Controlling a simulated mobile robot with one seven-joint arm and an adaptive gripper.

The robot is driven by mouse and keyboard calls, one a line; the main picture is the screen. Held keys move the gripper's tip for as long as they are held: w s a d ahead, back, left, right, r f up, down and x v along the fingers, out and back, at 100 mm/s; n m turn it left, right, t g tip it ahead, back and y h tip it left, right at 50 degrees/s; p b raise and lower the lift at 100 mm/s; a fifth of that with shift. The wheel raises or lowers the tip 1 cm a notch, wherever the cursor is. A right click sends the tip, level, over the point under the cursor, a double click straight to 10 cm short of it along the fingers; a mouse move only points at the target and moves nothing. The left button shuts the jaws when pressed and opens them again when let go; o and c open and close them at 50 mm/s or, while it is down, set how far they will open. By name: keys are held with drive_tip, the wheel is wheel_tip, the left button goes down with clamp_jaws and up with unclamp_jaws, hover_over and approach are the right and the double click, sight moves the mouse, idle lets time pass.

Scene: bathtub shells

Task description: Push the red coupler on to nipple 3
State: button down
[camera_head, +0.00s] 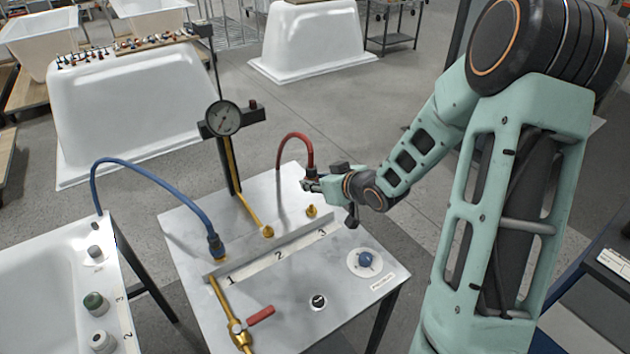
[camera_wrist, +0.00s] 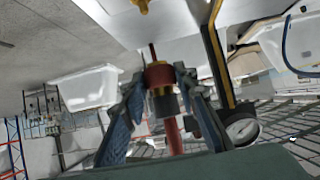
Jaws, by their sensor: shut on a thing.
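The red coupler (camera_wrist: 158,76), with a brass band, is between the two fingers of my gripper (camera_wrist: 160,92) in the wrist view. My gripper is shut on it. In the head view my gripper (camera_head: 309,184) is at the end of the red hose (camera_head: 296,136) and largely hides the coupler. Nipple 3 (camera_head: 312,211) is a short bare brass fitting by the label 3, just below my gripper, with a gap between. A brass fitting (camera_wrist: 143,5) shows at the wrist view's top edge, apart from the coupler. Whether the coupler is in line with nipple 3 is unclear.
A blue hose (camera_head: 150,170) ends in a coupler on nipple 1 (camera_head: 220,259). Nipple 2 (camera_head: 267,231) is bare. A red-handled valve (camera_head: 260,316) and a blue knob (camera_head: 365,259) are in front.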

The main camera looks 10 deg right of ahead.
drive_tip(key=shift+f+b, duration=2.4)
drive_tip(key=shift+f, duration=0.45)
drive_tip(key=shift+f+b, duration=1.05)
drive_tip(key=shift+f, duration=0.45)
drive_tip(key=c, duration=1.4)
unclamp_jaws()
drive_tip(key=shift+c, duration=0.2)
drive_tip(key=shift+s, duration=0.1)
drive_tip(key=v, duration=1.2)
drive_tip(key=shift+d, duration=0.15)
